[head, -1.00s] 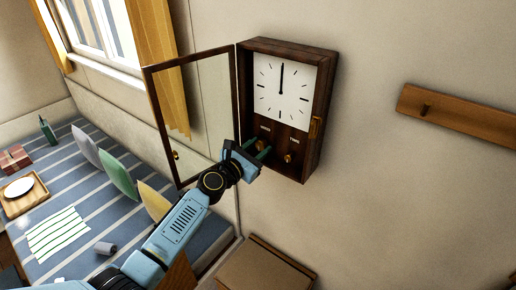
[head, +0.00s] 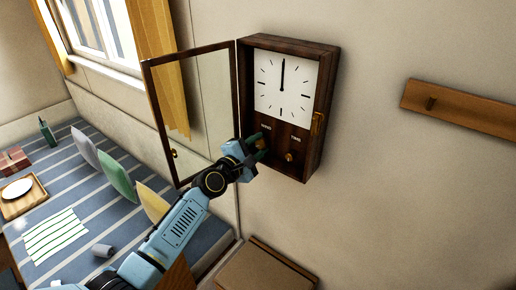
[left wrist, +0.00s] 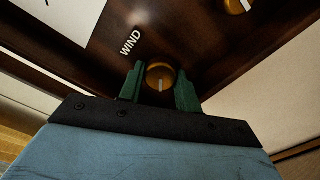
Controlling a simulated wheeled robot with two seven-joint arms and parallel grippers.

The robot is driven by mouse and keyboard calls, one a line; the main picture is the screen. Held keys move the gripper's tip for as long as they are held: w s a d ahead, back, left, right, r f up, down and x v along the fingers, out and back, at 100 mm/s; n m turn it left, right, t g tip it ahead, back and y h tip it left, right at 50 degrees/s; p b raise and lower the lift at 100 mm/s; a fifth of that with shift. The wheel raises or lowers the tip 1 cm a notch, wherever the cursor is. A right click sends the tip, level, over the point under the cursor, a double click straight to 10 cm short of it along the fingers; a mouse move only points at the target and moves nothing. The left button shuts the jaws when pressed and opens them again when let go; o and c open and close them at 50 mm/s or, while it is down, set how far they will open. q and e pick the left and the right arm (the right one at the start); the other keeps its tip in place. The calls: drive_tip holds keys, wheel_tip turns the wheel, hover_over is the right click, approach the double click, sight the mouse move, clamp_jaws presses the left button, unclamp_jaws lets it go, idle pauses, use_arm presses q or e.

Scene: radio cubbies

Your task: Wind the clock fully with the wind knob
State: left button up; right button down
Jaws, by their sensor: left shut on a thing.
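The wall clock (head: 284,92) is a dark wooden case with a white dial, its hands pointing straight up. Its glass door (head: 196,115) hangs open to the left. Two brass knobs sit below the dial. The left one is the wind knob (left wrist: 161,77), labelled WIND in the left wrist view, with a pale mark pointing toward my gripper. My left gripper (left wrist: 160,85) has its green fingers on either side of this knob, shut on it; it also shows in the head view (head: 258,144). The right knob (head: 290,157) is free. My right gripper is not in view.
A wooden peg rail (head: 460,107) is on the wall to the right. A brown box-like piece (head: 262,268) stands below the clock. A striped bed (head: 110,205) with several cushions and a tray (head: 22,196) lies at left.

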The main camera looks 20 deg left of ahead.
use_arm(q)
drive_tip(key=m, duration=0.3)
drive_tip(key=shift+m+b, duration=0.3)
drive_tip(key=shift+m, duration=0.1)
drive_tip(key=m, duration=0.3)
drive_tip(key=shift+r+m, duration=0.1)
drive_tip(key=shift+m, duration=0.2)
drive_tip(key=m, duration=0.4)
drive_tip(key=shift+r+m, duration=0.1)
drive_tip(key=shift+m, duration=1.9)
drive_tip(key=o, duration=1)
drive_tip(key=shift+c, duration=0.2)
drive_tip(key=v, duration=1.3)
drive_tip(key=shift+s, duration=0.25)
